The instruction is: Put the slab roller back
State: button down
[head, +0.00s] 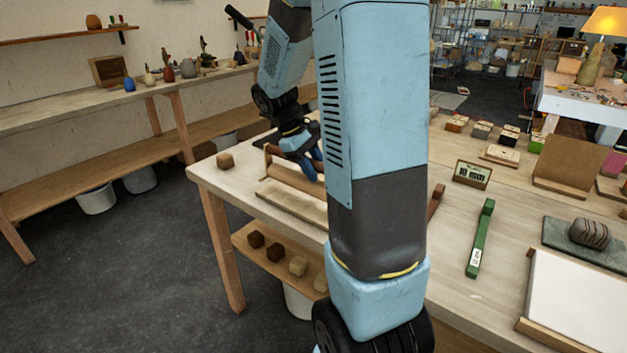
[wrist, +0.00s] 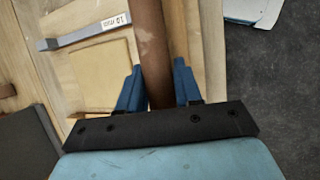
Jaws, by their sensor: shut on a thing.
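The slab roller (wrist: 151,45) is a long brown wooden cylinder running up the middle of the wrist view. My gripper (wrist: 157,85) has a blue finger on each side of it and is shut on it. In the head view the roller (head: 292,182) lies near the left end of the worktable, over or just above a pale wooden board (head: 290,204). My gripper (head: 312,165) shows there at the roller, partly hidden by my own arm. I cannot tell whether the roller touches the board.
A small brown block (head: 225,160) sits at the table's left corner. A striped lump (head: 589,233) and a white board (head: 580,300) lie further right.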

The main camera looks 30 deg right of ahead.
jog(key=shift+w+d+f, duration=0.15)
jog(key=shift+w+f, duration=0.15)
jog(key=shift+f, duration=0.2)
jog(key=shift+w+d+f, duration=0.15)
jog(key=shift+w+f, duration=0.15)
jog(key=shift+f, duration=1.5)
jog(key=shift+f, duration=0.1)
jog(key=c, duration=0.8)
grip_release()
jog(key=shift+s, duration=0.1)
jog(key=shift+o, duration=0.2)
